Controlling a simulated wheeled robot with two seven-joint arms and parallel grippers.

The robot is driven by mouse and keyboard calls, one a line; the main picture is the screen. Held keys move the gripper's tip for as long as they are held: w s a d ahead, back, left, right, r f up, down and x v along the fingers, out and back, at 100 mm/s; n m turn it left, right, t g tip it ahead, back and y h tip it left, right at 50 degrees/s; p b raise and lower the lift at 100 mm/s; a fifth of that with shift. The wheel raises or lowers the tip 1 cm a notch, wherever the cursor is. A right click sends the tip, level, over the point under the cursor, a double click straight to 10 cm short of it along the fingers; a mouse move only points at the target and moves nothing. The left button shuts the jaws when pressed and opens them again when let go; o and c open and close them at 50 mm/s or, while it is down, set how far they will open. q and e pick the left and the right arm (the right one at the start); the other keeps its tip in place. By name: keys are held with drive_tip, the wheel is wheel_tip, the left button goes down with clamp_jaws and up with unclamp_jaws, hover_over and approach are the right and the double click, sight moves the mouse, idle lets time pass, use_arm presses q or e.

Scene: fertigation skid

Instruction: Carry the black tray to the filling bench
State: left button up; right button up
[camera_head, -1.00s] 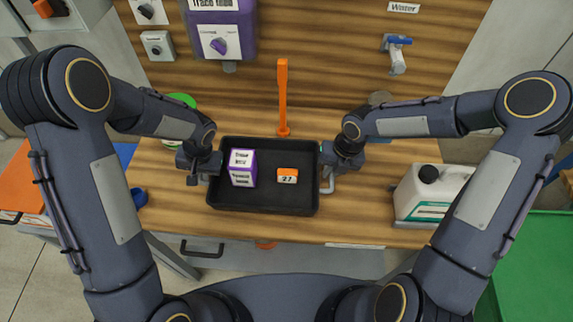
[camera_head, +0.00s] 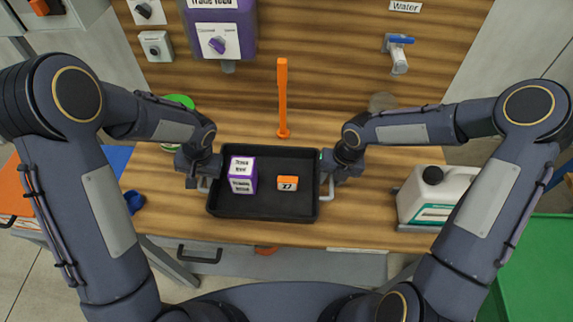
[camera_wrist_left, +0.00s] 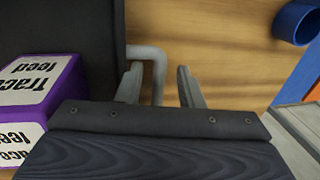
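The black tray (camera_head: 265,214) sits on the wooden bench, a purple-and-white trace feed box (camera_head: 242,175) and a small orange block with a white label (camera_head: 287,183) inside it. My left gripper (camera_head: 203,183) is at the tray's left grey handle. In the left wrist view, its two fingers (camera_wrist_left: 158,88) are apart, with the handle bar (camera_wrist_left: 158,62) between them and a gap on the right. My right gripper (camera_head: 329,176) is at the right handle (camera_head: 327,194). Its fingers are too small and hidden to judge.
An orange post (camera_head: 283,100) stands behind the tray. A white jug (camera_head: 434,190) is to the right, a blue ring-shaped item (camera_head: 134,202) to the left. A purple tank (camera_head: 219,30) and a water tap (camera_head: 399,55) are on the back wall. The front bench strip is clear.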

use_arm(q)
wheel_tip(320, 180, up, 10)
drive_tip(key=d, duration=0.2)
drive_tip(key=shift+f, duration=0.15)
use_arm(e)
wheel_tip(320, 180, up, 12)
drive_tip(key=d, duration=0.2)
drive_tip(key=shift+s+d, duration=0.2)
use_arm(q)
drive_tip(key=shift+s, duration=0.1)
use_arm(e)
drive_tip(key=shift+f, duration=0.15)
